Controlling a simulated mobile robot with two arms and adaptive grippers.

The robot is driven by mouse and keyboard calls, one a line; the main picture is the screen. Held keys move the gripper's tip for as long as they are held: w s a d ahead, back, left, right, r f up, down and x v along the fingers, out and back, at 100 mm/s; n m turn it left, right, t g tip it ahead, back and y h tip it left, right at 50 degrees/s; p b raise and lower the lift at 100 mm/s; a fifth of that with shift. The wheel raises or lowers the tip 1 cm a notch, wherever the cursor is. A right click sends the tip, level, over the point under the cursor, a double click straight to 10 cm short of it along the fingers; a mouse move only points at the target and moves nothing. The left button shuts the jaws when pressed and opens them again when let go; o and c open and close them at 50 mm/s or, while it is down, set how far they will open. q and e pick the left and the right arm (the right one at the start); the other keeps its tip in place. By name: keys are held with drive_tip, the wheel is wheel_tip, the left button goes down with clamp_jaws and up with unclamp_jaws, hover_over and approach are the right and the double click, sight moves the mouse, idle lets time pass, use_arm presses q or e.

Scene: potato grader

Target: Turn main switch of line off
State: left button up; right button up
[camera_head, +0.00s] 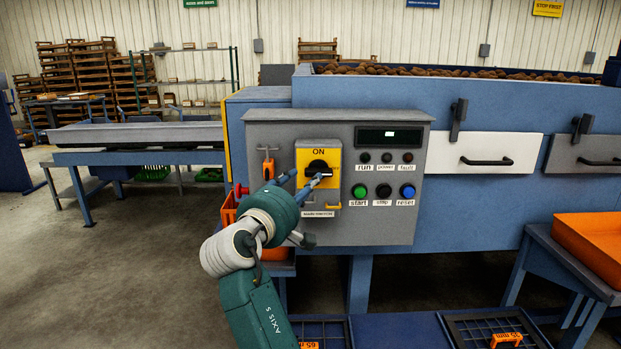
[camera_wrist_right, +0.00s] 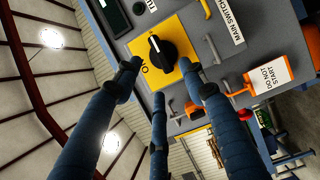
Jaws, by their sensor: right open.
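The main switch is a black rotary knob (camera_head: 318,167) on a yellow plate (camera_head: 301,158) on the grey control panel, with ON printed above it. The knob (camera_wrist_right: 160,50) and yellow plate (camera_wrist_right: 186,24) also show in the right wrist view. My right gripper (camera_head: 305,183) is open, its blue fingers pointing at the plate. In the right wrist view my right gripper (camera_wrist_right: 160,80) has its fingers spread before the plate, with the knob beyond the tips and nothing between them. I cannot tell whether a tip touches the plate. The knob's exact angle is unclear. My left gripper is out of view.
Green, black and blue buttons (camera_head: 384,191) and a dark display (camera_head: 390,137) are right of the switch. A DO NOT START tag (camera_wrist_right: 269,74) hangs beside it. An orange crate (camera_head: 590,246) stands at the right. The floor (camera_head: 110,270) at left is clear.

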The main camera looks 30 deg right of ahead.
drive_tip(key=v, duration=0.5)
drive_tip(key=shift+f, duration=0.1)
idle(0.4)
